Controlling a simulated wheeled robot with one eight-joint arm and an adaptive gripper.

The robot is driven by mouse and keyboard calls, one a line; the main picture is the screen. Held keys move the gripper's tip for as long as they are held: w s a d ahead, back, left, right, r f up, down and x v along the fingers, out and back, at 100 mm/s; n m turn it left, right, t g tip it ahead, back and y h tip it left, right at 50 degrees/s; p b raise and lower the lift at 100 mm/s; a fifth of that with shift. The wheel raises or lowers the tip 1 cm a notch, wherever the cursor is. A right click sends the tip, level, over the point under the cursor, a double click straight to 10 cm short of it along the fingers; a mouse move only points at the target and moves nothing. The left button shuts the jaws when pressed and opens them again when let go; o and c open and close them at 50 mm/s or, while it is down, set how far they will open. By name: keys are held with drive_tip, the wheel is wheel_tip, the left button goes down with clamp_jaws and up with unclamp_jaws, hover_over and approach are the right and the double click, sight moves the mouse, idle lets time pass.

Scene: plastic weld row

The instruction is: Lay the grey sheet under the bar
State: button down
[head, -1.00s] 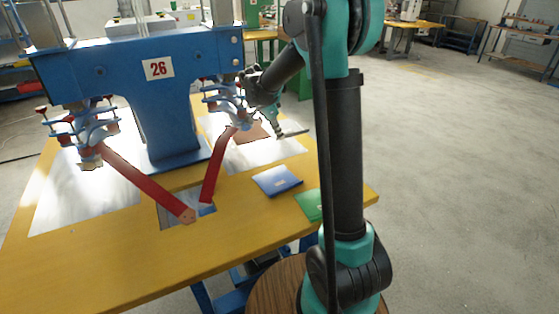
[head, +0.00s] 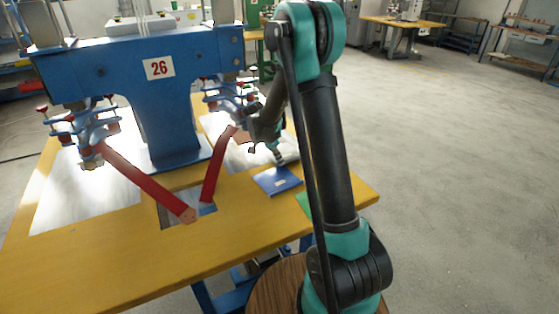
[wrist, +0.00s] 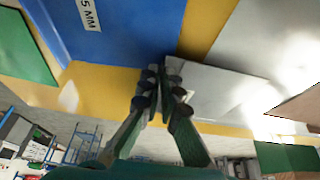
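My gripper (wrist: 160,80) has its fingers close together on an edge of the light grey sheet (wrist: 215,92), which sticks out to the right in the wrist view. In the head view my gripper (head: 280,160) is low over the right part of the yellow table, just behind the blue sheet; the grey sheet is hard to tell from the bright plate there. Two red bars (head: 150,182) (head: 219,165) slope down from the blue machine (head: 150,100) marked 26. A grey plate (head: 172,212) with a blue patch lies beneath them.
The blue sheet (head: 277,180) lies on the yellow table (head: 110,262); it shows labelled in the wrist view (wrist: 115,30). A green sheet (head: 305,204) is partly behind my arm. A brown sheet (head: 243,150) lies farther back. The table's front is clear.

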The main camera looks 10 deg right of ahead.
drive_tip(key=shift+f, duration=0.1)
drive_tip(key=shift+f, duration=0.35)
drive_tip(key=c, duration=1.7)
unclamp_jaws()
